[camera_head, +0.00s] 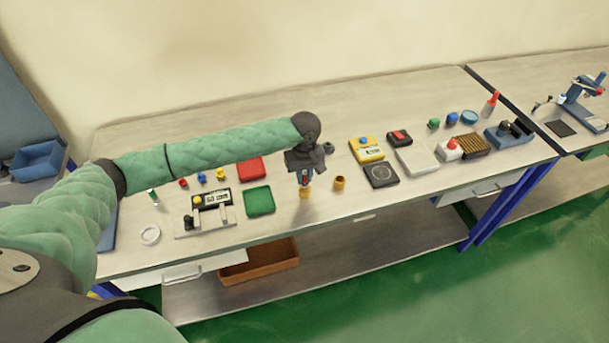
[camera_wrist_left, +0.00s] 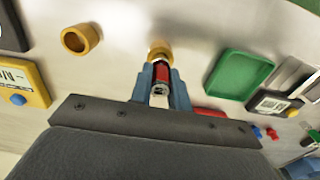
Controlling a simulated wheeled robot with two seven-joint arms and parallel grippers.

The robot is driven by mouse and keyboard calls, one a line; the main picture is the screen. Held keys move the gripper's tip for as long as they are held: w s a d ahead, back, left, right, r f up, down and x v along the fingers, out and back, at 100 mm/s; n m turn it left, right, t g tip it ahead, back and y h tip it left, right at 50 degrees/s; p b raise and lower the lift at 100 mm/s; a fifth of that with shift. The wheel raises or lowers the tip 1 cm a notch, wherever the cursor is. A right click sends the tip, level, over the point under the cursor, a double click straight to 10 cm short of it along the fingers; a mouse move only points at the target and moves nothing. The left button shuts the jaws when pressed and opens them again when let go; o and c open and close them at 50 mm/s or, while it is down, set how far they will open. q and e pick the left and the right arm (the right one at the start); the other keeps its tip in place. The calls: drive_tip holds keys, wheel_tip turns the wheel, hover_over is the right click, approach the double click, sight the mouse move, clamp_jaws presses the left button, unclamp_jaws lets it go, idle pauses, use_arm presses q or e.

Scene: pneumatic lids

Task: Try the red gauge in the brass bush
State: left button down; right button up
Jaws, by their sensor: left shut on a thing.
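My left gripper (camera_head: 305,183) points down over the front middle of the bench and is shut on the red gauge (camera_wrist_left: 161,76). The gauge is upright between the blue fingers, with a red band and a grey end showing in the left wrist view. A brass bush (camera_head: 305,194) is directly below the fingertips; its rim also shows beyond the gauge in the left wrist view (camera_wrist_left: 160,51). I cannot tell whether the gauge tip is inside the bush or just above it. A second brass bush (camera_head: 339,183) stands empty to the right. My right gripper is not in view.
A green tray (camera_head: 258,201) and a red tray (camera_head: 250,169) lie left of the gripper. A device with a display (camera_head: 211,201) is further left. A yellow box (camera_head: 367,149) and a black pad (camera_head: 380,175) are to the right. The bench's front edge is close.

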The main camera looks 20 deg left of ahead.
use_arm(q)
drive_tip(key=shift+r+p, duration=0.2)
drive_tip(key=shift+p, duration=0.15)
idle(0.6)
drive_tip(key=shift+r, duration=2.5)
